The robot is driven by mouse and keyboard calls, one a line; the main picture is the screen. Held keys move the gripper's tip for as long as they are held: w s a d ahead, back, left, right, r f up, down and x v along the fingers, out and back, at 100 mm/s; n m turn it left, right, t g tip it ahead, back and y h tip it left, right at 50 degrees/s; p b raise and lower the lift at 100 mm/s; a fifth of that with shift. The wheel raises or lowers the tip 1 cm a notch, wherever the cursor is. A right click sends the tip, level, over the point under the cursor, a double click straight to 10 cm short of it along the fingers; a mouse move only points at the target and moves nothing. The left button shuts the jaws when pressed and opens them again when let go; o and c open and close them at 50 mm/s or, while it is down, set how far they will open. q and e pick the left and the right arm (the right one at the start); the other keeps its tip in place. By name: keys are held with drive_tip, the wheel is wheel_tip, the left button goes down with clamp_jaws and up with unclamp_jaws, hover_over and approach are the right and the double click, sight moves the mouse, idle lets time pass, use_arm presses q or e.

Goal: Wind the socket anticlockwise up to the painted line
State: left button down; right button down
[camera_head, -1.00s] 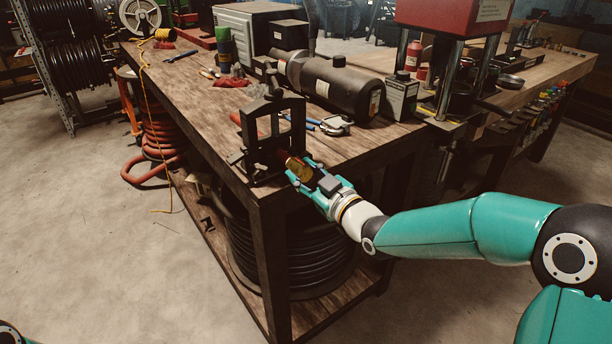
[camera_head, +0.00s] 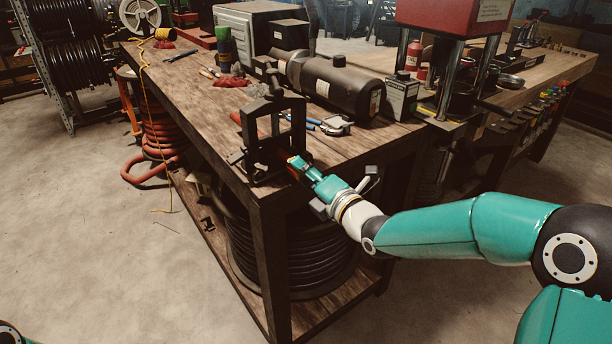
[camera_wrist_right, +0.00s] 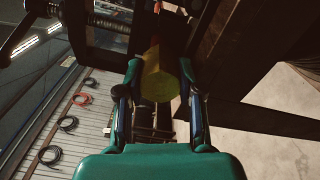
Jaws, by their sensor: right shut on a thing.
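The socket (camera_wrist_right: 158,76) is a yellow, brass-like, faceted piece in the middle of the right wrist view. My right gripper (camera_wrist_right: 160,75) is shut on it, one finger on each side. In the head view my right gripper (camera_head: 300,165) is at the front of a black vice (camera_head: 264,165) on the bench corner, and mostly hides the socket. A red hose end (camera_head: 236,118) shows behind the vice. I cannot make out the painted line. My left gripper is not in view.
A black hose coil (camera_head: 290,255) sits on the lower shelf. The floor in front of the bench is clear.

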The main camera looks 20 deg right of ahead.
drive_tip(key=shift+f, duration=0.35)
drive_tip(key=c, duration=1)
unclamp_jaws()
drive_tip(key=shift+s, duration=0.15)
drive_tip(key=shift+o, duration=0.6)
drive_tip(key=shift+r, duration=0.2)
drive_tip(key=b+v, duration=0.3)
drive_tip(key=v, duration=0.2)
drive_tip(key=shift+r, duration=0.1)
